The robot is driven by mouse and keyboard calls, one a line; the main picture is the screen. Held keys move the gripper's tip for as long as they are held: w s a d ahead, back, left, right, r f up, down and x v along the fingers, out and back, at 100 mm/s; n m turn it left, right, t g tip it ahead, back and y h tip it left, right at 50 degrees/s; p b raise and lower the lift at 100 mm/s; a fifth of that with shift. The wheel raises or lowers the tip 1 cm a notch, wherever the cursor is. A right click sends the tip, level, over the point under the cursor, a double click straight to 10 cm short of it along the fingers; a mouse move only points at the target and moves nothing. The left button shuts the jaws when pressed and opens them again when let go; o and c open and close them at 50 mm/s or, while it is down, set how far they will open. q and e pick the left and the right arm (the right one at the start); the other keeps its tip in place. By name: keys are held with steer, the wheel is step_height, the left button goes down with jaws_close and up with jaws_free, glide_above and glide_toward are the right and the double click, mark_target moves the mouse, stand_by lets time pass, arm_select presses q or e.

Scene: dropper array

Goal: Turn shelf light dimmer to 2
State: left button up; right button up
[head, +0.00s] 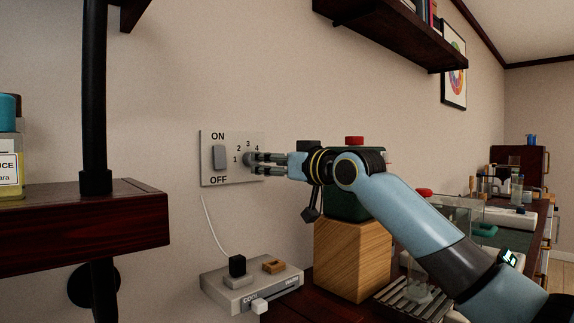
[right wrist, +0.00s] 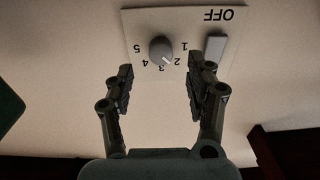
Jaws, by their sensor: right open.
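A pale wall plate (head: 207,172) carries a grey ON/OFF rocker switch (head: 219,157) and a round grey dimmer knob with numbers around it. The right wrist view shows the plate upside down, with the knob (right wrist: 160,50) and numbers 1 to 5. The knob's white mark points near the 2, on the side toward the 3. My right gripper (head: 259,163) is at the plate, open, its fingers extended toward the knob. In the right wrist view the gripper (right wrist: 159,82) has its fingertips apart on either side, with the knob between and slightly beyond them. Contact cannot be told. My left gripper is not in view.
A dark shelf (head: 90,225) with a black post (head: 94,90) stands at the left. Below the plate sits a grey box (head: 225,290) with a cable. A wooden block (head: 345,260) stands under my right arm. A high shelf (head: 390,35) is above.

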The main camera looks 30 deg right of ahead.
steer(key=s, duration=0.6)
steer(key=shift+d, duration=0.45)
steer(key=shift+f, duration=0.1)
